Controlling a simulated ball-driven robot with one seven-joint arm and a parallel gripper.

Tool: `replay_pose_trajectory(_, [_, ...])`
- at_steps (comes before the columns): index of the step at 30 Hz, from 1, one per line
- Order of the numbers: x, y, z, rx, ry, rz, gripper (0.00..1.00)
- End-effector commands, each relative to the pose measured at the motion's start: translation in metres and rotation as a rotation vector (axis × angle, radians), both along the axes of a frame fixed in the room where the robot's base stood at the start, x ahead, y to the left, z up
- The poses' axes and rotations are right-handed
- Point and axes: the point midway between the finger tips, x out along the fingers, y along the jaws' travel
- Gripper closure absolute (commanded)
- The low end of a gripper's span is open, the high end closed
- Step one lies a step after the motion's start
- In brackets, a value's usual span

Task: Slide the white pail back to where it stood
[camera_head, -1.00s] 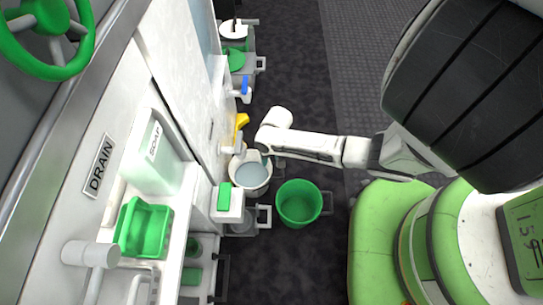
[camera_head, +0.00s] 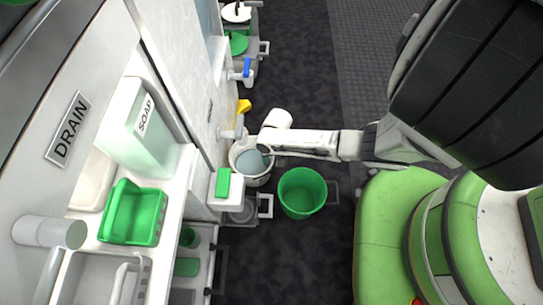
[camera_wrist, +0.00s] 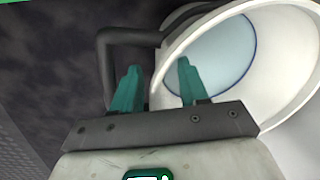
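The white pail (camera_head: 250,168) holds pale blue water and stands on the floor close to the white cabinet wall, below the yellow-handled tap. Its rim and water fill the upper right of the wrist view (camera_wrist: 285,100). My gripper (camera_wrist: 158,68) has two teal fingers, apart from each other, at the pail's near rim. The left finger is outside the wall and the right one shows over the inside. Whether either touches the wall is unclear. In the head view my gripper (camera_head: 266,161) is mostly hidden under my wrist.
A green bucket (camera_head: 302,192) stands right of and nearer than the pail. A dark bent handle (camera_wrist: 105,60) shows left of the pail in the wrist view. The yellow tap handle (camera_head: 243,106) and a shelf with a green sponge (camera_head: 222,183) project from the wall. Dark floor is clear beyond.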

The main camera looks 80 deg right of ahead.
Motion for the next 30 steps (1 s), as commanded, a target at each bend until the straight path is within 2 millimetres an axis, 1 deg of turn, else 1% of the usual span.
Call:
replay_pose_trajectory(1, [0.0001, 0.0001, 0.0000, 0.000, 0.000, 0.000, 0.62])
replay_pose_trajectory(2, [0.0001, 0.0000, 0.0001, 0.000, 0.000, 0.000, 0.65])
replay_pose_trajectory(13, [0.0001, 0.0000, 0.0001, 0.000, 0.000, 0.001, 1.00])
replay_pose_trajectory(30, [-0.0012, 0.0003, -0.0005, 0.001, 0.004, 0.002, 1.00])
